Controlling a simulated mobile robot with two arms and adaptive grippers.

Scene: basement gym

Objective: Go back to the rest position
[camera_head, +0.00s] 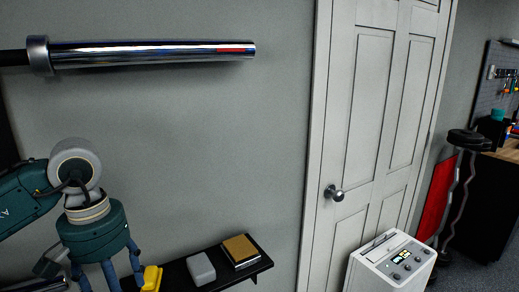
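My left arm comes in from the left edge, and its teal and grey wrist hangs in the lower left. My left gripper (108,274) points down, with blue-grey finger links showing at the bottom edge. Its fingertips are cut off by the frame, so I cannot tell whether it is open, shut or holding something. A small yellow object (152,278) shows right beside the gripper's right finger; I cannot tell whether they touch. My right arm and gripper are not in view.
A black shelf (262,263) on the wall holds a light grey block (201,269) and a tan-topped box (240,250). A chrome barbell end (150,54) juts out above my arm. A white door (375,120), a white machine (392,262) and a dark workbench (492,205) stand to the right.

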